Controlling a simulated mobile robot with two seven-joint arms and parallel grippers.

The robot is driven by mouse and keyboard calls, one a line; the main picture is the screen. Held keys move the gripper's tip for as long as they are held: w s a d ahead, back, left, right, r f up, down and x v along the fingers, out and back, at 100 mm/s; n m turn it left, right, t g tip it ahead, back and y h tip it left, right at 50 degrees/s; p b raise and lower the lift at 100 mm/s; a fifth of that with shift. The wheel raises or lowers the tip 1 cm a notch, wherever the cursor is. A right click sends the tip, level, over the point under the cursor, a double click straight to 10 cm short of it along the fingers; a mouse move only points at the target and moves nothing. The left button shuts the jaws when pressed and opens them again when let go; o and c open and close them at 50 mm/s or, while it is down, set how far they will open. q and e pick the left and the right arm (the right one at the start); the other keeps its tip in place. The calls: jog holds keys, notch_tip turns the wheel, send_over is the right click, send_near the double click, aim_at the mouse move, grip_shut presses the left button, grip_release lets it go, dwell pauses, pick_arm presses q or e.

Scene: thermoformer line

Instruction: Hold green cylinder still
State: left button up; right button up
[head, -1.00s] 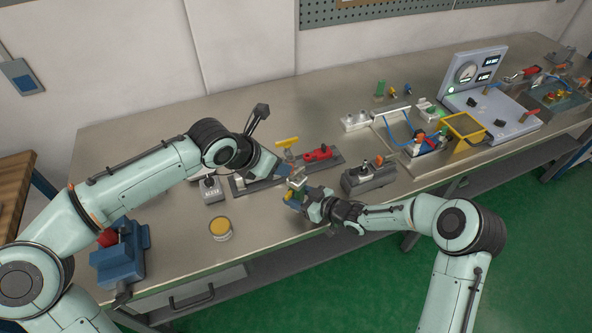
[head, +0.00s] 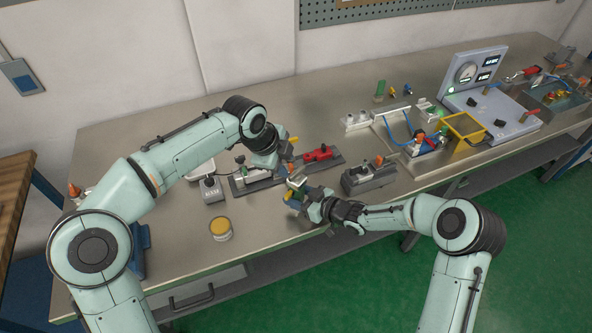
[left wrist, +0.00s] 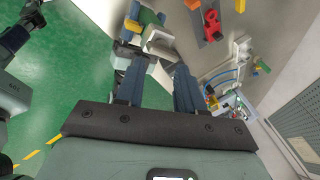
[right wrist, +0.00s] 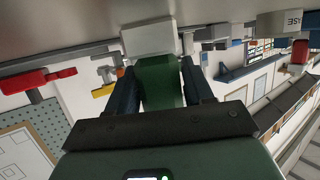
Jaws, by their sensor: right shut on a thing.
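The green cylinder (right wrist: 161,82) sits between the fingers of my right gripper (right wrist: 162,88) in the right wrist view, with a white block (right wrist: 149,38) at its far end. The right gripper is shut on it. In the left wrist view the green cylinder (left wrist: 149,18) shows small, beside a yellow part and the white block (left wrist: 157,42). My left gripper (left wrist: 158,64) is open, its fingertips close to the white block; I cannot tell whether they touch it. In the head view my left gripper (head: 286,167) is just above and behind my right gripper (head: 293,200).
A red clamp (head: 318,154) lies on a dark rail behind the grippers. A grey fixture (head: 369,174) stands to their right. A tin with a yellow top (head: 220,229) stands to the left. The bench's front edge is close to the right gripper.

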aim_at(298, 170)
pick_arm(q)
jog(key=shift+w+d+f+n+g+y, duration=0.15)
jog(key=shift+w+d+f+n, duration=0.65)
jog(key=shift+n, duration=1.45)
jog(key=shift+w+d+f+n+g+y, duration=0.1)
jog(key=shift+w+d+f+n+y, duration=0.2)
jog(key=shift+f+n, duration=1.45)
jog(key=shift+w+d+f+n+g+y, duration=0.1)
jog(key=shift+w+d+f+n, duration=0.45)
jog(key=shift+n, duration=2.25)
jog(key=shift+s+r, duration=0.1)
jog(key=shift+s, duration=0.05)
grip_shut()
jog(key=shift+m+g+h, duration=0.25)
jog(key=shift+m+h, duration=0.1)
jog(key=shift+m, duration=1.15)
